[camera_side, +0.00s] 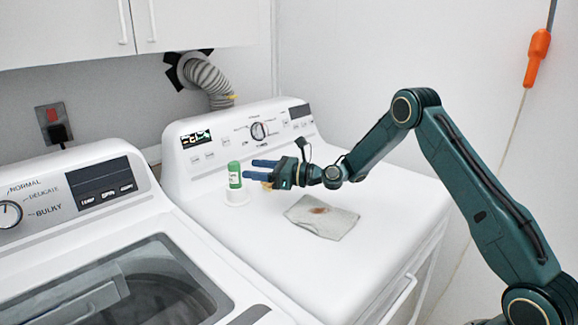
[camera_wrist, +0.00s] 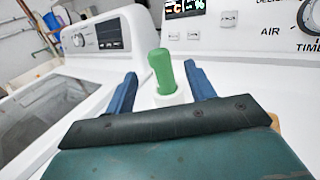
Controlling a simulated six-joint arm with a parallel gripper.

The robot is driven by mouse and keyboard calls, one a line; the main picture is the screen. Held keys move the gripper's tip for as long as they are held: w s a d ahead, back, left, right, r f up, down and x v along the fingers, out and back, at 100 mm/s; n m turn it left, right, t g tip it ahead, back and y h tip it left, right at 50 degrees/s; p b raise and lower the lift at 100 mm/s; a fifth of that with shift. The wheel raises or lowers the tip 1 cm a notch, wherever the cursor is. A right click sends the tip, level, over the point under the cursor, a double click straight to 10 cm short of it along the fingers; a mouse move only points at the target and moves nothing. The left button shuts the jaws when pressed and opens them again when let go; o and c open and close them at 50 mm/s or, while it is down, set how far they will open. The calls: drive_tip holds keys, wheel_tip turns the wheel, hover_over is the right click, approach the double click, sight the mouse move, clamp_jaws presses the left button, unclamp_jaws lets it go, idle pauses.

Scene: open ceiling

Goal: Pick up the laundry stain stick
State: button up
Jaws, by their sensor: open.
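The laundry stain stick (camera_side: 234,175) is a small green stick standing upright in a white round holder (camera_side: 237,196) on top of the white dryer. In the wrist view the green stick (camera_wrist: 161,70) shows ahead, between my two blue fingers. My gripper (camera_side: 262,169) is open and empty, its fingers level and pointing left toward the stick. In the side view the fingertips are just right of the stick, with a small gap seeming to remain. The holder's lower part is hidden behind my gripper in the wrist view.
A grey cloth with a brown stain (camera_side: 321,216) lies flat on the dryer top (camera_side: 330,260), below my arm. The dryer's control panel (camera_side: 245,135) rises behind the stick. A washer (camera_side: 90,240) stands to the left. The dryer top around the cloth is clear.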

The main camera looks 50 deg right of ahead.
sight(234, 163)
drive_tip(key=shift+x, duration=0.75)
drive_tip(key=shift+x, duration=2.6)
drive_tip(key=shift+a, duration=0.1)
drive_tip(key=c, duration=1)
drive_tip(key=shift+c, duration=0.2)
drive_tip(key=shift+r, duration=0.1)
wheel_tip(234, 163, up, 20)
